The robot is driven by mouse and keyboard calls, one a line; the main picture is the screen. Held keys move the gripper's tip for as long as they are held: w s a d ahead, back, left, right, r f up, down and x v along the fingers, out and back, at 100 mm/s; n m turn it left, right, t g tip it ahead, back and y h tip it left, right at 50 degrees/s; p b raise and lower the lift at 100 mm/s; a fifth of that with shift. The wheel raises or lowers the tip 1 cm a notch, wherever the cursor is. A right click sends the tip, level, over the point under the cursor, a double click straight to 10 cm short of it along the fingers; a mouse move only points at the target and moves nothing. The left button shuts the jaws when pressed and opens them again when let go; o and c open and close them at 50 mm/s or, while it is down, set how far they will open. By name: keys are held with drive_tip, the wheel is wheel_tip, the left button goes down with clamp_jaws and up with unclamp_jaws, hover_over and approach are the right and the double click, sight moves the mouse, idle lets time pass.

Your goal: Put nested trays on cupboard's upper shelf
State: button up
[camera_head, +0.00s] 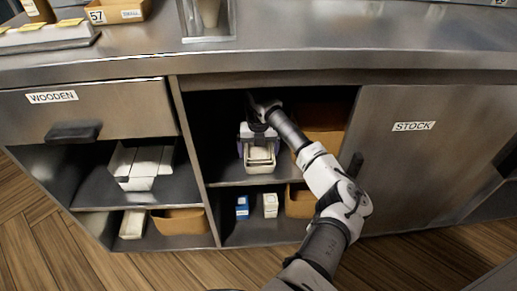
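My arm reaches into the open middle bay of the cupboard, above its upper shelf (226,181). My gripper (258,132) is at the rear end of a small stack of pale nested trays (261,161). The trays are inside the bay, at or just above the upper shelf; I cannot tell whether they touch it. The gripper's fingers are small and dark against the shadow, and the arm covers part of them, so their grip on the trays is unclear.
A brown bin (322,142) stands right of the trays on the upper shelf. Below are a blue carton (242,207), a white carton (270,205) and another brown bin (298,203). The STOCK sliding door (425,165) closes the right side. The counter edge (300,68) overhangs the bay.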

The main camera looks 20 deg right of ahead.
drive_tip(key=shift+r, duration=0.1)
wheel_tip(320, 180, up, 8)
drive_tip(key=shift+f+p, duration=0.15)
drive_tip(key=shift+p, duration=0.3)
